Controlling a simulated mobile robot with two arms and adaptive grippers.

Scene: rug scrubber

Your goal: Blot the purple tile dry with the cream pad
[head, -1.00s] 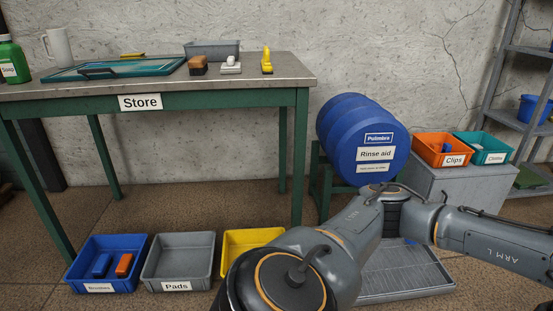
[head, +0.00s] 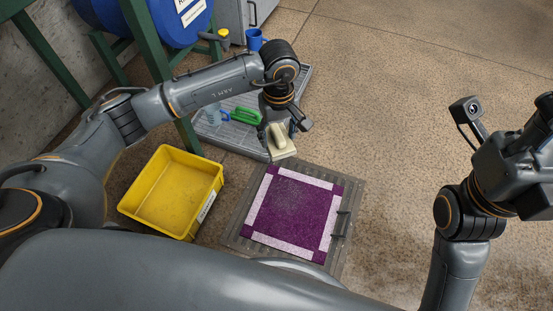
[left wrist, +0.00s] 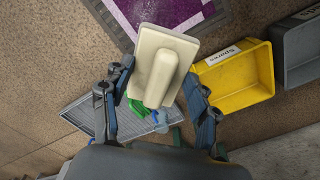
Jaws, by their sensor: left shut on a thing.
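The purple tile (head: 295,222) is a carpet square with pale lilac bars along its edges and a greyish speckled patch at its upper middle. It lies flat in a grey frame (head: 342,240). My left gripper (head: 279,127) is shut on the cream pad (head: 281,144), above the tile's far edge; the pad appears to be off the tile. In the left wrist view, the pad (left wrist: 182,52) has a raised grip bar between the fingers, and a corner of the tile (left wrist: 165,12) shows beyond it. My right arm is at the right; its fingers cannot be made out.
A yellow bin (head: 172,190) stands left of the frame. Behind the frame, a grey slatted tray (head: 237,138) holds a green brush (head: 246,115) and a clear blue jug (head: 213,116). A blue mug (head: 254,39) and the blue drum (head: 170,18) are farther back. Floor right of the frame is clear.

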